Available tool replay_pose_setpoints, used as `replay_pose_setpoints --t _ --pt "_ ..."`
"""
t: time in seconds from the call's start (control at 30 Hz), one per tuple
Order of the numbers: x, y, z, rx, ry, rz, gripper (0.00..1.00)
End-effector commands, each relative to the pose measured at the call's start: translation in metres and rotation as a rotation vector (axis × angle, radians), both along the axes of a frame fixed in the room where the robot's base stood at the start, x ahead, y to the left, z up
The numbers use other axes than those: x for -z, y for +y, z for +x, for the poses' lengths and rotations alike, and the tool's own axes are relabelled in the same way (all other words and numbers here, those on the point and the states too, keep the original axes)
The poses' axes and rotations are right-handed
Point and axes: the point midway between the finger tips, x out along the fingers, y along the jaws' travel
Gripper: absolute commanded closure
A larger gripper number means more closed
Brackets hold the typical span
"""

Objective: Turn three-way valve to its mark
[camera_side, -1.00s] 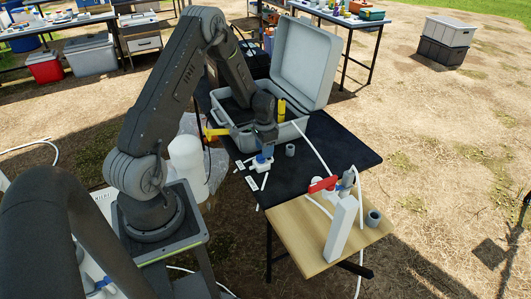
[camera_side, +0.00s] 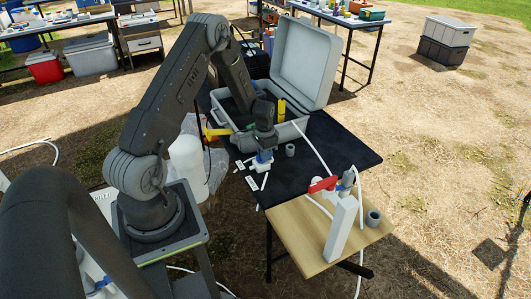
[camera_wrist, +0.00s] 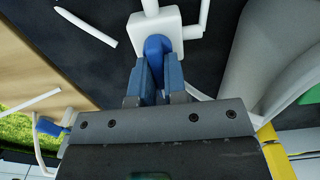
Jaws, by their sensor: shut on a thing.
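The three-way valve (camera_side: 261,167) is a small white block with side arms on the dark table top. In the wrist view the white valve body (camera_wrist: 152,30) sits just beyond my fingers, and its blue handle (camera_wrist: 155,47) shows between them. My gripper (camera_wrist: 158,88) points down at the valve from above and is shut on the blue handle, with a blue finger on each side. In the side view my gripper (camera_side: 264,153) hides most of the handle. I cannot make out the mark or the exact handle angle.
An open grey case (camera_side: 290,125) stands close behind the valve. A small grey cup (camera_side: 290,150) is just right of it. White tube pieces (camera_side: 252,183) lie in front.

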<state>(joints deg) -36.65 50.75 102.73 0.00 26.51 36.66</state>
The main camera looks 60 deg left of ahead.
Motion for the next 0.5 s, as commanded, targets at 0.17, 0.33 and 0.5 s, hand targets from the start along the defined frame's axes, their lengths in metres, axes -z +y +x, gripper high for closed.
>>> replay_pose_setpoints --t 0.17,0.33,0.5 --pt "-0.0001 -0.0001 -0.0001 -0.007 0.000 0.000 1.00" --pt "-0.0002 0.0012 -0.0017 -0.178 0.001 -0.001 1.00" --pt "-0.0001 0.0025 -0.0042 -0.432 0.004 -0.002 1.00"
